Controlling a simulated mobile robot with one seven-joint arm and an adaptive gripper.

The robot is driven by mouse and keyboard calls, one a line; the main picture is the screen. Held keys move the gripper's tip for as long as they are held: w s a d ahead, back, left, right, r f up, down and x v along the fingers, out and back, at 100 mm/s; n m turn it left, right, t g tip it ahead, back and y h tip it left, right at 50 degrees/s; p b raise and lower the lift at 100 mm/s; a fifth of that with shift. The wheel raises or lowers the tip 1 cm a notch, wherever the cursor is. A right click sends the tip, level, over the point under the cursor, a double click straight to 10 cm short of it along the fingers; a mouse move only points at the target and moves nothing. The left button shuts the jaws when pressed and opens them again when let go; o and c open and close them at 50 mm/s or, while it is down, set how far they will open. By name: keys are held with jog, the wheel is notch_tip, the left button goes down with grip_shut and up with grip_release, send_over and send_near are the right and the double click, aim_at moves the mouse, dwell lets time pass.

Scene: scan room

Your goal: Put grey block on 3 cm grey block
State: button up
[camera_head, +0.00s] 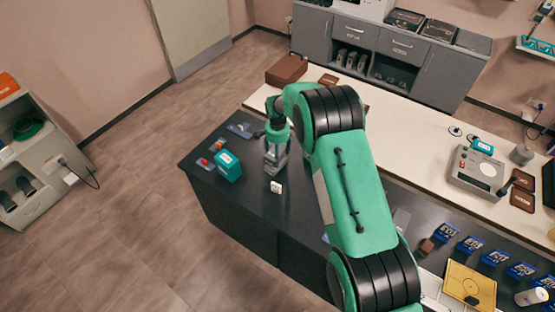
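My gripper (275,157) points down over the dark counter (217,198), near its left end. Its fingers are small and partly merged with the grey shape around them, so I cannot tell whether they are open or hold anything. A small pale block with dark markings (277,187) sits on the counter just in front of the gripper, apparently apart from it. I cannot tell whether it is one of the two grey blocks, and no other grey block can be made out clearly. My arm hides part of the counter.
A teal box (228,165) stands left of the gripper, close by. Small red pieces (203,163) lie at the counter's left edge. Several blue boxes (495,257), a brown block (427,246) and a yellow panel (470,286) are at the right. A beige counter (425,125) runs behind.

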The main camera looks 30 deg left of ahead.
jog(key=shift+f, duration=0.1)
jog(key=shift+f, duration=1.65)
jog(key=shift+f, duration=0.2)
jog(key=o, duration=1.2)
jog(key=shift+c, duration=0.2)
jog(key=shift+r, duration=0.2)
jog(key=shift+r, duration=6)
